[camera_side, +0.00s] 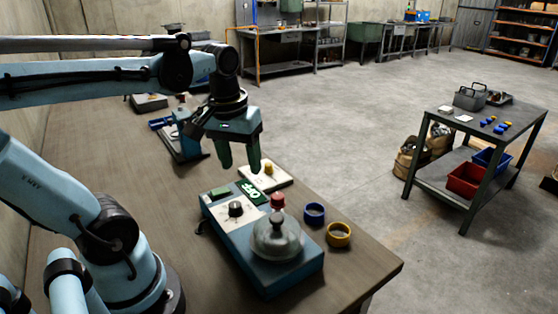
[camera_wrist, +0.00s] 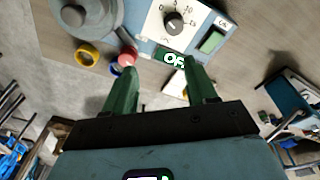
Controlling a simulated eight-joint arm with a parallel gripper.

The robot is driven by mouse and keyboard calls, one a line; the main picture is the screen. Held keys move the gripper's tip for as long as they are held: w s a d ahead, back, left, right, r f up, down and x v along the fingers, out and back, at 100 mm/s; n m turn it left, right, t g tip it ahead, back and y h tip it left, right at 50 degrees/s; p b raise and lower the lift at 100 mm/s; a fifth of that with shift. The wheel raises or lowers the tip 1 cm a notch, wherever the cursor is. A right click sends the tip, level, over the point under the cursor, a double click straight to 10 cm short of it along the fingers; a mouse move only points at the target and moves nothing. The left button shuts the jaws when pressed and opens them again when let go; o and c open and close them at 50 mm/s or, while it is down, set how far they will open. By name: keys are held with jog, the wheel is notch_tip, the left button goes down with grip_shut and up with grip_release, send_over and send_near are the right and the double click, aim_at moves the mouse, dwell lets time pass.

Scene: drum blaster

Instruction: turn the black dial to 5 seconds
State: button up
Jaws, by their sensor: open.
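The black dial (camera_side: 236,209) is a small round knob on the pale top panel of the blue machine (camera_side: 290,278). In the wrist view the dial (camera_wrist: 174,23) sits at the top, on a white scale plate with printed numbers around it. The numbers are small, and I cannot tell which one the dial points at. My gripper (camera_side: 240,169) hangs with its green fingers down, above and behind the panel, apart from the dial. In the wrist view the fingers of my gripper (camera_wrist: 163,72) are spread, with nothing held between them.
The panel also bears a green switch (camera_side: 220,193), a green OFF sign (camera_side: 252,191), a red button (camera_side: 278,202) and a grey dome (camera_side: 276,240). A blue ring (camera_side: 314,222) and a yellow ring (camera_side: 339,242) lie right of the machine. A white board (camera_side: 282,178) lies behind it.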

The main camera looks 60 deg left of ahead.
aim_at(235, 204)
jog(key=shift+s+a+f+n+g, duration=0.25)
jog(key=shift+a+f+n, duration=0.1)
jog(key=shift+f, duration=1.45)
jog(key=shift+s+a+f+n+g, duration=0.2)
jog(key=shift+f+n+g, duration=0.1)
jog(key=shift+f, duration=1.45)
jog(key=shift+s+a+f+n+g, duration=0.25)
jog(key=shift+a+f+n, duration=0.1)
jog(key=shift+f, duration=1.45)
jog(key=c, duration=1.1)
jog(key=shift+o, duration=0.2)
